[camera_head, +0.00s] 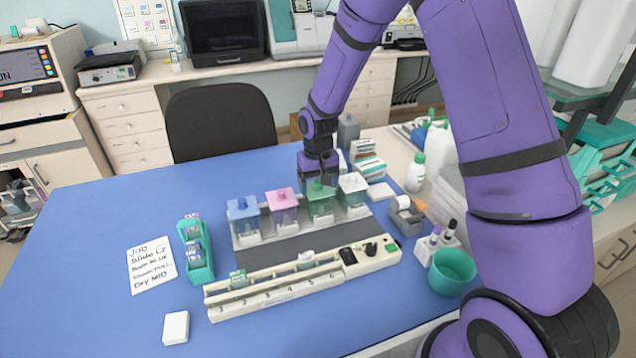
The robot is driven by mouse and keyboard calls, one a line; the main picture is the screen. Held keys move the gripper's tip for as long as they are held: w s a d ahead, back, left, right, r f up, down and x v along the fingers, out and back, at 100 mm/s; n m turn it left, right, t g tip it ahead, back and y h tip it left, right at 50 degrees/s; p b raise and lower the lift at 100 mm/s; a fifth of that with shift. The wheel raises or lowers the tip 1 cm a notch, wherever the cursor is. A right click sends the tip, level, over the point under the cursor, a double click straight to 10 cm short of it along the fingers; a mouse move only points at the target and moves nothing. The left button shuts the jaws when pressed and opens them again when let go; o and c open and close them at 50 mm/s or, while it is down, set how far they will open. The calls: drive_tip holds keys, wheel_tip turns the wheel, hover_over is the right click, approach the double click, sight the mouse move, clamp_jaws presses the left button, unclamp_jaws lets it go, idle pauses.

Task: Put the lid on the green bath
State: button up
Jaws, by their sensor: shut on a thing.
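The green bath (321,213) is a clear jar standing third from the left in a grey rack. Its green lid (318,191) is at the top of the bath. My gripper (320,182) points down from above and is shut on the lid's knob, which the fingers mostly hide. I cannot tell whether the lid rests on the rim or is slightly above it.
The rack (236,238) also holds a blue-lidded bath (243,213), a pink-lidded bath (282,200) and a white-lidded bath (352,187), close beside the green one. A long white slide device (290,285), teal slide holder (197,255) and teal cup (452,272) stand nearer. The left blue mat is mostly clear.

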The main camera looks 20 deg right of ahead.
drive_tip(key=shift+f, duration=0.25)
drive_tip(key=o, duration=0.8)
drive_tip(key=shift+o, duration=0.2)
drive_tip(key=shift+r, duration=5.4)
